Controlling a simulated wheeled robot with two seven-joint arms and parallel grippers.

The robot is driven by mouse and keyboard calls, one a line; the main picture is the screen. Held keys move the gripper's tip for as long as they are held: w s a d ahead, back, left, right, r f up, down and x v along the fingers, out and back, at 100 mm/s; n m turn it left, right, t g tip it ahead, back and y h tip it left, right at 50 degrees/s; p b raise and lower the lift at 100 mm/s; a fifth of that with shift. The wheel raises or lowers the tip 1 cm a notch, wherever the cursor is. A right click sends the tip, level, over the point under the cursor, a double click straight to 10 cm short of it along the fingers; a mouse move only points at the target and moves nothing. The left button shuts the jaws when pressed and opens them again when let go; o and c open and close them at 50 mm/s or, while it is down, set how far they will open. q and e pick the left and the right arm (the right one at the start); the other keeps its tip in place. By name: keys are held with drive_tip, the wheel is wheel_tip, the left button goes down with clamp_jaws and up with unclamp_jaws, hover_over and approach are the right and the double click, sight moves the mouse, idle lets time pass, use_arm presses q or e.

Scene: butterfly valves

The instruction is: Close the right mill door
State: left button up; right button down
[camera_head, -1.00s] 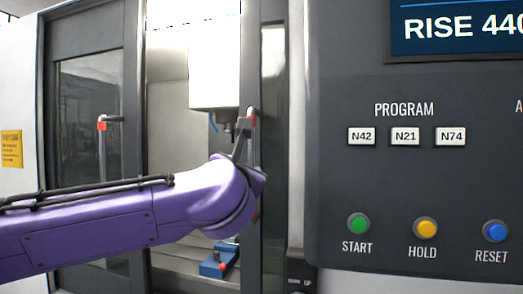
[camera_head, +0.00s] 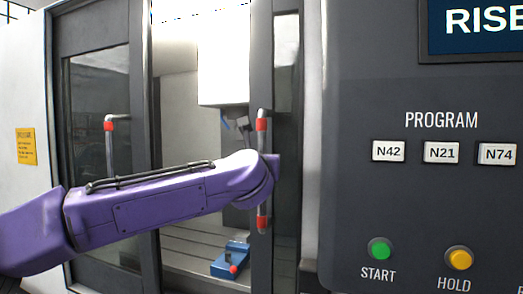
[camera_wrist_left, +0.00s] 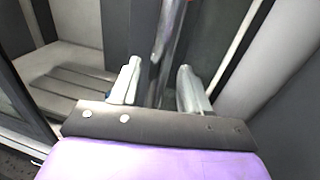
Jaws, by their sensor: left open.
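The right mill door (camera_head: 286,90) is a dark grey frame on the right of the opening, slid back so that a wide gap shows to its left. Its upright bar handle (camera_head: 262,122) is grey with red bands. My left arm reaches across the opening to the middle of this handle. My left gripper's fingers are hidden behind the wrist in the head view. In the left wrist view, my left gripper (camera_wrist_left: 158,88) is open, with the grey handle bar (camera_wrist_left: 170,40) running between its two fingers. Contact cannot be told. My right gripper is not in view.
The left mill door (camera_head: 60,30) has a window and a similar handle (camera_head: 109,148). Inside the gap are a white spindle housing (camera_head: 223,60) and a blue vise (camera_head: 230,262). A control panel (camera_head: 420,200) with buttons stands close on the right.

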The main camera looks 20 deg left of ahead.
use_arm(q)
drive_tip(key=shift+w+a+r, duration=0.15)
drive_tip(key=shift+w+a, duration=0.05)
drive_tip(key=shift+w, duration=0.45)
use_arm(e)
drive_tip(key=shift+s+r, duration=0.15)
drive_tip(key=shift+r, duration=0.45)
